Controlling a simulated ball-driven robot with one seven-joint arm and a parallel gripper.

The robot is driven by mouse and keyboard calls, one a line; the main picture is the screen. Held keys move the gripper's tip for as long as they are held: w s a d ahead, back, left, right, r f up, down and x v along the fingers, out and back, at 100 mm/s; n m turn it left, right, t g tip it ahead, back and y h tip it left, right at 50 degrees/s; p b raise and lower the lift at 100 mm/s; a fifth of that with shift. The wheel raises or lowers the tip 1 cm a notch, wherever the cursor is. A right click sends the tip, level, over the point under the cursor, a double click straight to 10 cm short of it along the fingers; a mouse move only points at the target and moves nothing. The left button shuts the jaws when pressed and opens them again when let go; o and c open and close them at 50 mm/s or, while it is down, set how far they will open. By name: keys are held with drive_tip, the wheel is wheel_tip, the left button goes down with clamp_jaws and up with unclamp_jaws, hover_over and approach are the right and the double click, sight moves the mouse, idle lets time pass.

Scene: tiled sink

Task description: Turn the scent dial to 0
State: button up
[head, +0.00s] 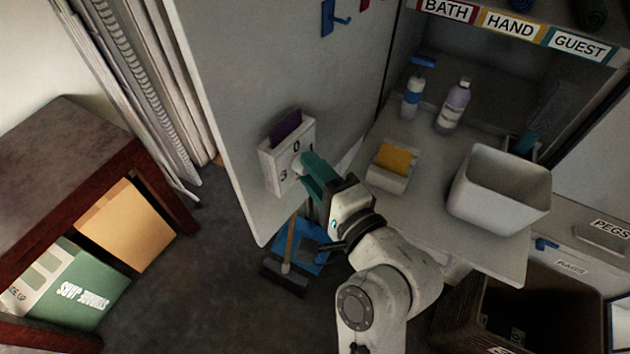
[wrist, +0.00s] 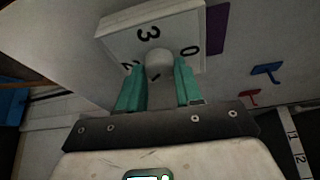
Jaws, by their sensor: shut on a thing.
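The scent dial is a pale round knob (wrist: 160,62) on a white box (head: 270,167) fixed to the grey door panel. The box face carries black numerals; the 0 (head: 296,146) is at the top and the 3 (head: 283,176) at lower left in the head view. In the wrist view the 3 (wrist: 148,33) is above the knob and the 0 (wrist: 188,50) to its right. My gripper (head: 303,165) has its green fingers closed on both sides of the knob, and they also show in the wrist view (wrist: 160,82). I cannot make out the knob's pointer.
A sponge holder (head: 390,178), bottles (head: 453,106) and a white bin (head: 497,190) stand on the counter to the right. A brush (head: 287,265) is below the panel; a dark red shelf (head: 60,150) is at left.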

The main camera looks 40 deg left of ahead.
drive_tip(key=shift+w+a+f+n+g+y+b, duration=0.15)
drive_tip(key=shift+n+g+y+b, duration=1.1)
drive_tip(key=shift+n+b, duration=5.5)
drive_tip(key=shift+w+d+f+n+g+h+b, duration=0.1)
drive_tip(key=shift+w+f+n+g+b, duration=0.2)
drive_tip(key=shift+n+g+b, duration=4.35)
drive_tip(key=shift+w+a+f+n+t+y+b, duration=0.15)
drive_tip(key=shift+n+y+b, duration=0.4)
drive_tip(key=shift+n+b, duration=8.2)
drive_tip(key=m+b, duration=0.4)
drive_tip(key=b, duration=0.1)
drive_tip(key=shift+d+m, duration=0.1)
drive_tip(key=shift+m, duration=0.15)
drive_tip(key=o, duration=1)
drive_tip(key=shift+r, duration=0.15)
drive_tip(key=shift+o, duration=0.2)
